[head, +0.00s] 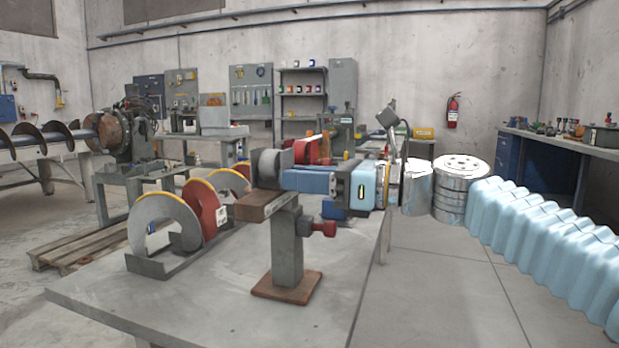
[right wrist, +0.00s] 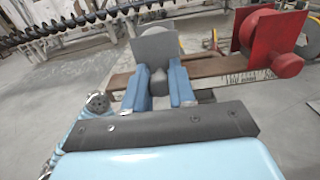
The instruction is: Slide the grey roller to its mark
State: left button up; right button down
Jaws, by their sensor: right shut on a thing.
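The grey roller (head: 267,163) sits with its upright grey plate at the near end of the brown beam (head: 262,206), on top of a grey post. My right gripper (head: 290,180) reaches in from the right at the roller. In the right wrist view its blue fingers (right wrist: 160,88) are shut on the roller's dark grey knob (right wrist: 158,82), in front of the grey plate (right wrist: 154,46). The beam (right wrist: 215,72) carries a pale scale strip along its side. I cannot make out the mark. My left gripper is not in view.
A red roller (right wrist: 274,62) with a red plate stands farther along the beam. A rack of auger discs (head: 207,207) stands left of the post on the grey table (head: 210,290). A red clamp knob (head: 323,229) sticks out of the post. The table front is clear.

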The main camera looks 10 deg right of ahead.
jog(key=shift+s+a, duration=0.35)
jog(key=shift+s, duration=0.2)
jog(key=shift+s+a, duration=0.3)
jog(key=shift+s, duration=0.25)
jog(key=c, duration=1)
grip_release()
jog(key=shift+d, duration=0.1)
jog(key=v, duration=1.3)
jog(key=shift+s+d, duration=0.2)
jog(key=shift+d, duration=0.1)
